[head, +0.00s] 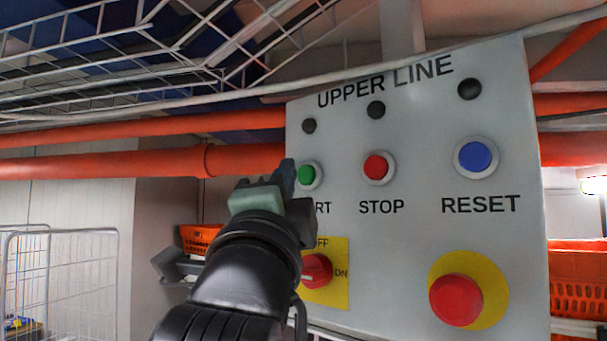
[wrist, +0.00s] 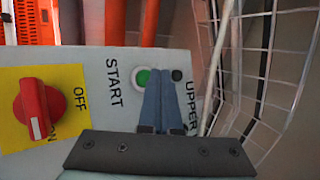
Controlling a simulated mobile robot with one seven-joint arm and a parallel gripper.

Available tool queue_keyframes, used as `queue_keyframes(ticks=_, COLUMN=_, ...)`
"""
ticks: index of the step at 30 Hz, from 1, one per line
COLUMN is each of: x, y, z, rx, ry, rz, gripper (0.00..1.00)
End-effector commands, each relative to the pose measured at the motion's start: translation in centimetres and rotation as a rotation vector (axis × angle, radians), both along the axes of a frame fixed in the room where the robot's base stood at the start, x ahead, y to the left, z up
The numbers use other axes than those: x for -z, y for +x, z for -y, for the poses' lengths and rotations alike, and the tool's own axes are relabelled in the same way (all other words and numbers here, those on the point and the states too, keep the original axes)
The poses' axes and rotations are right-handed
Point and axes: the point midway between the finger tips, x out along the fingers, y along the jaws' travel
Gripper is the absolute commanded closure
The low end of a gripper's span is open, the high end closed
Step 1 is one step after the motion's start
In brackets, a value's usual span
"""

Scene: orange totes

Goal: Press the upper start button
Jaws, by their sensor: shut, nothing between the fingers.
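The upper line panel (head: 420,230) is a grey box with the heading UPPER LINE. Its green start button (head: 306,174) has a pale ring and sits at the panel's left, partly hidden by my gripper (head: 287,172). The start button also shows in the wrist view (wrist: 143,78), just beside the fingertips of my gripper (wrist: 161,72). My gripper is shut and empty, its fingers together. Its tips overlap the edge of the button's ring in view; I cannot tell whether they touch it.
The red stop button (head: 376,167) and blue reset button (head: 475,157) are to the right. Below are a red OFF/ON switch (head: 316,271) and a red emergency button (head: 456,299) on yellow. Orange pipes (head: 100,148) run behind, and a wire tray (head: 215,75) hangs above.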

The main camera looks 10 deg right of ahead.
Motion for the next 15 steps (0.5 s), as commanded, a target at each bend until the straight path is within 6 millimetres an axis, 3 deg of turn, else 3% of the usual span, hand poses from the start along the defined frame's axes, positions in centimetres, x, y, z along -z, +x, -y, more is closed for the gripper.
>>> queue_keyframes(ticks=15, x=-0.01, y=0.47, z=0.50, rx=-0.001, ry=0.001, rz=0.000, gripper=1.00)
